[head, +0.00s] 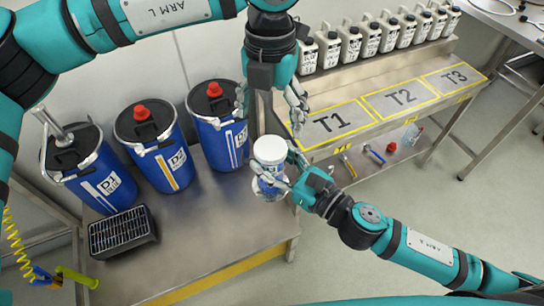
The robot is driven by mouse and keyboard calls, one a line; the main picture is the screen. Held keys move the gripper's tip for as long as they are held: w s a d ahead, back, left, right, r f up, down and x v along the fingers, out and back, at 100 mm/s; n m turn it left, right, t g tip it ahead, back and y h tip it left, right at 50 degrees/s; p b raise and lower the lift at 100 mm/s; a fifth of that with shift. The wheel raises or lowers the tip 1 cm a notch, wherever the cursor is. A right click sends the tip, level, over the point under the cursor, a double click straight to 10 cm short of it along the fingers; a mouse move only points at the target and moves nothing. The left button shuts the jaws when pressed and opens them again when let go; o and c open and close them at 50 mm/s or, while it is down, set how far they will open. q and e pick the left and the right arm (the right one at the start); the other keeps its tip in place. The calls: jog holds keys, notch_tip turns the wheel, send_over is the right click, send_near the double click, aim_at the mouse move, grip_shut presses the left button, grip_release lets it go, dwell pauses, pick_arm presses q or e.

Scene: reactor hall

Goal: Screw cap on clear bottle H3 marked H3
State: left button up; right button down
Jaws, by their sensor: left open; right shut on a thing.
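A clear bottle (268,192) stands upright at the right part of the metal bench, near its edge; whether its base touches the bench is hard to tell. A white cap (270,149) sits on the bottle's top; whether it is threaded tight cannot be seen. My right gripper (276,176) is shut around the bottle below the cap, coming from the right. My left gripper (269,108) points down above the cap, its fingers spread wide and empty, apart from the cap. No H3 mark is readable on the bottle.
Blue drums (163,150) with red or black tops stand on the bench (215,240) at left. A black vented box (122,232) lies in front. A shelf table (345,122) marked T1, T2, T3 holds several white jugs (350,46) at the back right.

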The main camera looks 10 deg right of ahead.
aim_at(271, 147)
pick_arm(q)
jog(key=shift+f, duration=0.1)
jog(key=shift+f, duration=3.9)
jog(key=shift+c, duration=0.3)
jog(key=c, duration=1.1)
jog(key=o, duration=1.2)
jog(key=shift+r, duration=2.3)
